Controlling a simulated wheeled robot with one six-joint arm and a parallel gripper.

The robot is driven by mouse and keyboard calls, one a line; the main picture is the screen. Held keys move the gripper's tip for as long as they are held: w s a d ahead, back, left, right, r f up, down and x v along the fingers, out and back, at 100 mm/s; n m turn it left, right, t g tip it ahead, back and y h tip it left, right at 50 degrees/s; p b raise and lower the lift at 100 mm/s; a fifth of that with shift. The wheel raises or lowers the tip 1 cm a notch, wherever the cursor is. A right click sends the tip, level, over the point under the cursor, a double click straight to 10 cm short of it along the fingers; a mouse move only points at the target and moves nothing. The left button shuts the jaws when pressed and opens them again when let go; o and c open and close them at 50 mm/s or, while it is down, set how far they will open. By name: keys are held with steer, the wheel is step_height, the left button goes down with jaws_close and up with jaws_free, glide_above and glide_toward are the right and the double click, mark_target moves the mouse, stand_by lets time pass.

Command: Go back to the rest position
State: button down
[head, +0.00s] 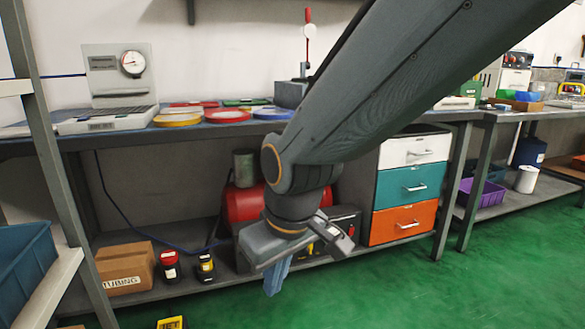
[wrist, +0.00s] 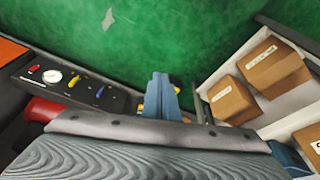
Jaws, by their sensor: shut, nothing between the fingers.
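My gripper (head: 276,281) hangs at the end of my arm in the head view, in front of the lower shelf of the workbench, with its blue fingers pointing down. In the wrist view the fingers (wrist: 160,92) are together, with nothing between them, above the green floor (wrist: 150,40). My arm crosses the head view from the upper right and hides part of the bench top and shelf.
The workbench (head: 90,141) holds coloured rings (head: 178,117) and a dial gauge (head: 133,64). A drawer unit (head: 408,186) stands right of my gripper. A cardboard box (head: 124,268) sits on the lower shelf. A rack with a blue bin (head: 25,270) stands left. Green floor at right is clear.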

steer(key=s+d+m+g, duration=0.2)
steer(key=s+g, duration=0.1)
steer(key=s, duration=1.1)
steer(key=d+r+m+h+p, duration=0.1)
steer(key=d+r+m+p, duration=0.2)
steer(key=d+r+p, duration=0.7)
steer(key=d+r+m+h+p, duration=0.1)
steer(key=d+r+m+p, duration=0.2)
steer(key=d+r+p, duration=0.7)
step_height(320, 180, up, 7)
steer(key=p, duration=1.6)
steer(key=shift+w+d, duration=0.25)
steer(key=shift+w, duration=0.1)
steer(key=shift+r, duration=0.1)
